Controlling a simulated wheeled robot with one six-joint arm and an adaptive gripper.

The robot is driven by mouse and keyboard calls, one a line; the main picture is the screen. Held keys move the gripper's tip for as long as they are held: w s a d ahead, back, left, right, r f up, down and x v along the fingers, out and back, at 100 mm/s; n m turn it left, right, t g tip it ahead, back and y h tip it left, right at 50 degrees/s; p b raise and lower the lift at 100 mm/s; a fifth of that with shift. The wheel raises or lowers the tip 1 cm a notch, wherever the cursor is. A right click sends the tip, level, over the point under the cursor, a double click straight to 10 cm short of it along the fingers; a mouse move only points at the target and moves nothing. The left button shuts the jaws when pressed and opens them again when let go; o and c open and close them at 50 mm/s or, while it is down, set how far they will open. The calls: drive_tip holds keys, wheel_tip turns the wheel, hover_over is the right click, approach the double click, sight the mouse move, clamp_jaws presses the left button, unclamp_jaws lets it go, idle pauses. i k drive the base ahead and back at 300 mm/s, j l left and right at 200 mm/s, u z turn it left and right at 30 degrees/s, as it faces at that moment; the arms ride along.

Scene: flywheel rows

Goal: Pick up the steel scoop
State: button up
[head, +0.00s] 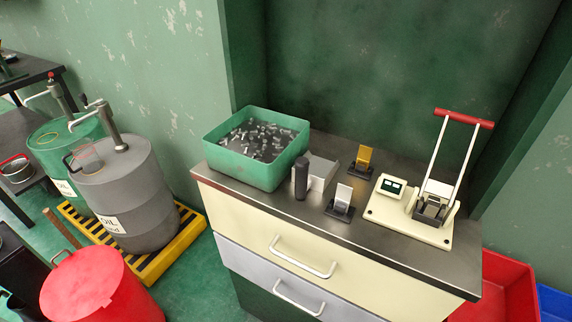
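What looks like the steel scoop (321,170) lies on the dark counter top, just right of the green bin. It has a pale grey metal body and a dark, rounded handle (300,178) at its left, pointing toward the counter's front. It is small in the picture, so its exact shape is hard to tell. My gripper is not in view.
The green bin (242,169) holds many small metal parts. Two small card holders (341,202) (362,164) stand right of the scoop. A cream lever press (425,210) is further right. Drawers with handles (302,263) are below. Oil drums (125,190) stand left.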

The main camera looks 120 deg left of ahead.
sight(316, 173)
drive_tip(key=u, duration=3.45)
